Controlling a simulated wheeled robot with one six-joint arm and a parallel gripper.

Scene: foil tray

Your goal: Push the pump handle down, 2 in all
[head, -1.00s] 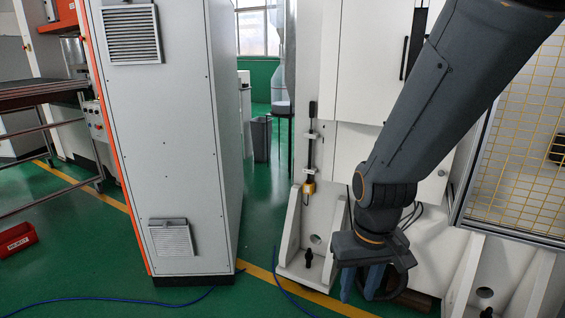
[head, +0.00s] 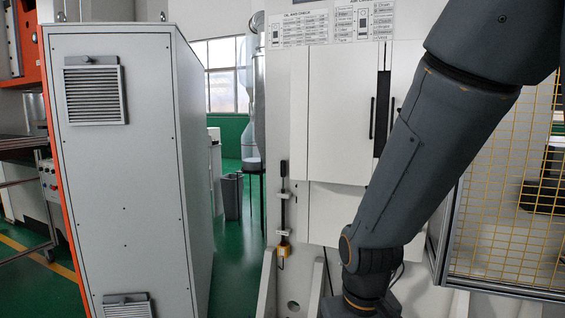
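A slim upright black rod with a dark grip at its top (head: 284,168), which looks like the pump handle, is fixed to the side of the white machine. A small yellow-orange block (head: 284,247) sits at its lower end, with light brackets along the rod. My arm comes down from the upper right, with its wrist at the bottom edge, right of the rod and apart from it in the picture. My gripper's fingers are below the picture, so their opening is hidden.
A tall grey cabinet (head: 120,180) with an orange edge stands on the left. White machine doors (head: 330,120) lie behind my arm. A yellow mesh guard (head: 510,190) is at the right. A green-floored gap with a grey bin (head: 232,197) lies beyond the cabinet.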

